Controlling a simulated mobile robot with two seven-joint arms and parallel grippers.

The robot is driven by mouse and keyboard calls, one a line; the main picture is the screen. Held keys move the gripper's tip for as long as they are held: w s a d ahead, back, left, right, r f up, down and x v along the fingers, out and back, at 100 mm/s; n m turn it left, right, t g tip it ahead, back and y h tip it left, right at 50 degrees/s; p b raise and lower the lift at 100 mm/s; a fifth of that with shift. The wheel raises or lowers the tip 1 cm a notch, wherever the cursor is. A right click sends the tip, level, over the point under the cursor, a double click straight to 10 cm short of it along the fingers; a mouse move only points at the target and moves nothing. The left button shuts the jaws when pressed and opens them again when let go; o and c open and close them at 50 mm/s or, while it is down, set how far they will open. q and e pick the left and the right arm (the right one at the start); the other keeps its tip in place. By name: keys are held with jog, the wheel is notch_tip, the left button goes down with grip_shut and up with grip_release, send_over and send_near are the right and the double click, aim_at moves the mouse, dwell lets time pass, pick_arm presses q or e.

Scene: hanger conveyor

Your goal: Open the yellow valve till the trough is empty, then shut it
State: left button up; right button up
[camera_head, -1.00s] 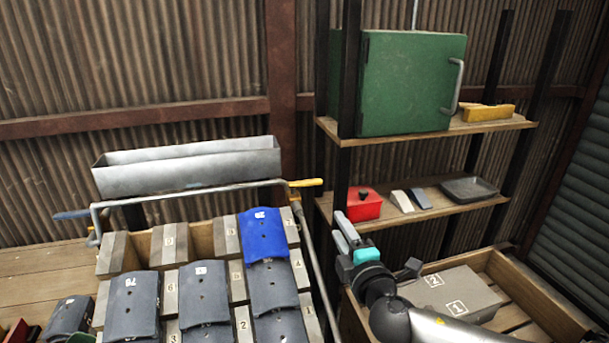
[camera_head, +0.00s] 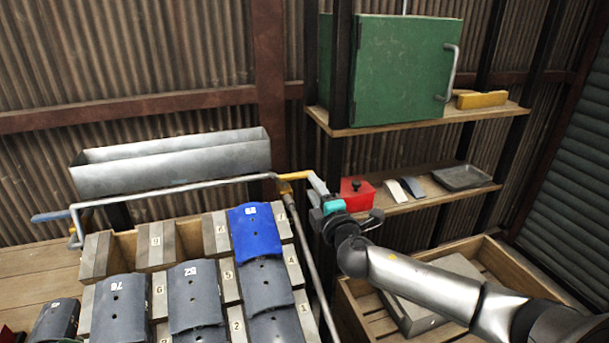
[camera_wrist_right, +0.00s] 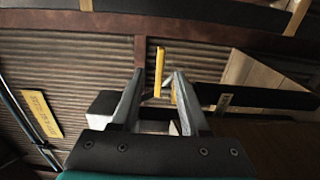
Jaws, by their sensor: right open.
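The grey metal trough (camera_head: 172,168) stands at the back left; its inside floor is hidden by the front wall, so I cannot tell what it holds. The yellow valve handle (camera_head: 295,176) is at the trough's right end, at the end of a grey pipe. My right gripper (camera_head: 318,184) is open, just right of the handle. In the right wrist view the yellow handle (camera_wrist_right: 159,72) appears upright between the open fingers (camera_wrist_right: 154,88), with gaps on both sides; I cannot tell how deep it sits between them. My left gripper is not in view.
Grey tiles and a blue tile (camera_head: 257,232) lie on numbered blocks below the trough. A shelf to the right holds a red box (camera_head: 357,194), small curved pieces and a dark tray (camera_head: 461,177). A green cabinet (camera_head: 395,70) stands above. A wooden crate (camera_head: 488,252) is under my right arm.

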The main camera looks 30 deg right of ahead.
aim_at(305, 172)
jog(key=shift+x, duration=3.6)
jog(key=shift+a, duration=0.1)
grip_shut()
jog(key=shift+b, duration=0.3)
